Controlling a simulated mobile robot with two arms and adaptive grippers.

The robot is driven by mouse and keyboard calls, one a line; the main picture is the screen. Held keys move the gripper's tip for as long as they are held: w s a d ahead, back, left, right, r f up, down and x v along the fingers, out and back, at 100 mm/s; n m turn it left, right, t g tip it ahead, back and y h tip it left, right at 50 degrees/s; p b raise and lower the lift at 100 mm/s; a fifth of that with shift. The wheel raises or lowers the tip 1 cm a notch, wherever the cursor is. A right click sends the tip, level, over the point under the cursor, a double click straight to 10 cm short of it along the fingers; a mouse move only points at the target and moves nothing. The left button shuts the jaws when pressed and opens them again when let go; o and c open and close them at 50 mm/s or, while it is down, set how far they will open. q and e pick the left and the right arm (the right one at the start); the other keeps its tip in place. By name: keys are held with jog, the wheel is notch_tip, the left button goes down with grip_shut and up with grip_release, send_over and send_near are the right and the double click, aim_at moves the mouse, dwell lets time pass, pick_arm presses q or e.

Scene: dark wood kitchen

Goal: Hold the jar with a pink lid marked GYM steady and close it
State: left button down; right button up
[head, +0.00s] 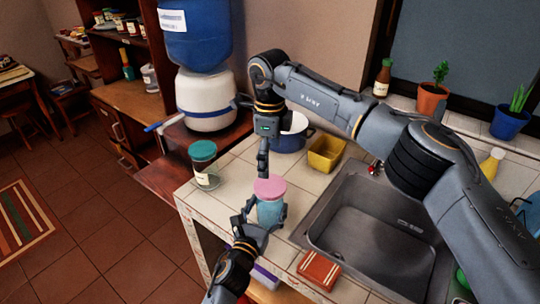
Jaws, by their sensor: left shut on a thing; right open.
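The jar (269,212) with a pink lid (269,187) stands upright on the tiled counter, its body bluish. The lid sits on top of the jar; I cannot tell how tightly. No GYM marking is readable from here. My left gripper (266,218) is shut around the jar's body from the near side. My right gripper (263,167) is open and points down, just above and behind the pink lid. I cannot tell whether its fingertips touch the lid.
A jar with a green lid (204,165) stands to the left on the counter (233,175). A blue pot (290,136) and a yellow container (326,154) stand behind. The sink (375,235) lies to the right, with a red-brown block (319,270) at its front left edge.

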aim_at(270, 184)
pick_arm(q)
jog(key=shift+f, duration=0.1)
pick_arm(e)
notch_tip(270, 184, down, 8)
jog(key=shift+r, duration=0.2)
jog(key=shift+c, duration=0.2)
